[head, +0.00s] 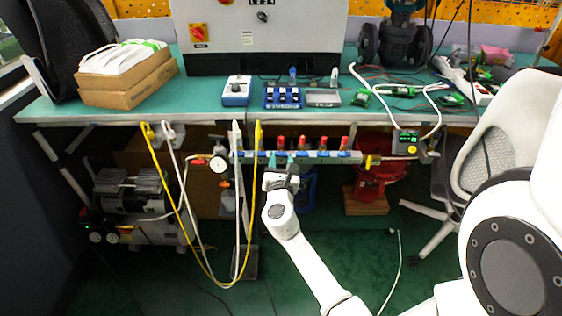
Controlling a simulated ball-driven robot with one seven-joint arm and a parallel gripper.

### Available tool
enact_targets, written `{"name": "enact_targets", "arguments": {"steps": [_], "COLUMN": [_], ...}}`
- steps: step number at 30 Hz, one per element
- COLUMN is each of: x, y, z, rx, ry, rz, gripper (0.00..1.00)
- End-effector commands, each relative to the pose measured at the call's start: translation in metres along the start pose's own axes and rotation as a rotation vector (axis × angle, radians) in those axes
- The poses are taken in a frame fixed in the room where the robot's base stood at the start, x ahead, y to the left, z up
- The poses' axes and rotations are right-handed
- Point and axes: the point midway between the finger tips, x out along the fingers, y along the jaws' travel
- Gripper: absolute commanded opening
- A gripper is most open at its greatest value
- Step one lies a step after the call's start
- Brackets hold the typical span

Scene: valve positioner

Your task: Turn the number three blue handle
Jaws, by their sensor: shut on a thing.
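A valve manifold (338,157) runs along the table's front edge. It has several red-topped fittings and small blue handles (321,154) in a row. My gripper (284,160) is up against the left-middle part of the manifold, just below a red-topped fitting (281,142). Its fingers are shut on a blue handle, which they mostly hide. I cannot read any number on the handles, so I cannot tell which one is held or at what angle it stands.
Yellow (180,220) and white hoses hang left of my gripper. A gauge (218,164) sits at the manifold's left end. A compressor (128,205) stands on the floor at left, and a red object (378,180) under the table at right. The green table (210,108) is above.

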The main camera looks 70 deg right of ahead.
Motion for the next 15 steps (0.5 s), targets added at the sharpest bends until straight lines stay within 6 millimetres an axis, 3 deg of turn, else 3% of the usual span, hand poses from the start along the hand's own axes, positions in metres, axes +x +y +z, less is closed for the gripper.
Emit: {"name": "enact_targets", "arguments": {"steps": [15], "x": [-0.0009], "y": [0.0008], "z": [-0.0048], "rx": [0.34], "ry": [-0.001], "rz": [0.004], "gripper": [0.12]}}
